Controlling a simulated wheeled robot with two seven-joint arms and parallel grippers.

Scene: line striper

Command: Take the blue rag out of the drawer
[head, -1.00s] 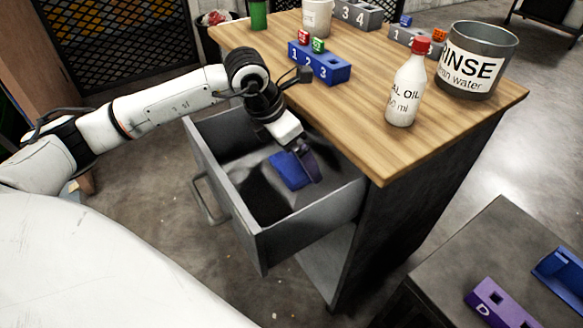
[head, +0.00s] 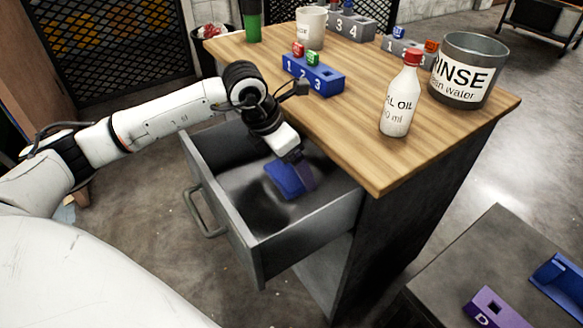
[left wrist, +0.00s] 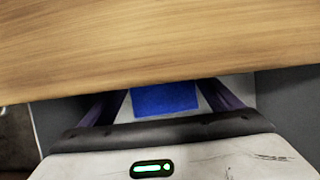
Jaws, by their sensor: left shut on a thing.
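The blue rag (head: 284,181) is in the open grey drawer (head: 262,251) of the wooden-topped cabinet. My left gripper (head: 304,182) reaches down into the drawer and is shut on the rag. In the left wrist view the rag (left wrist: 165,98) shows between the two dark fingers (left wrist: 165,106), and the worktop edge covers the upper part of that view. Whether the rag still touches the drawer floor, I cannot tell. My right gripper is not in view.
The wooden worktop (head: 420,165) overhangs the drawer's back part. On it stand a white oil bottle (head: 398,100) with a red cap, a rinse tin (head: 467,72), a blue numbered block (head: 315,76) and a white cup (head: 310,28). A low grey table (head: 455,265) is at the lower right.

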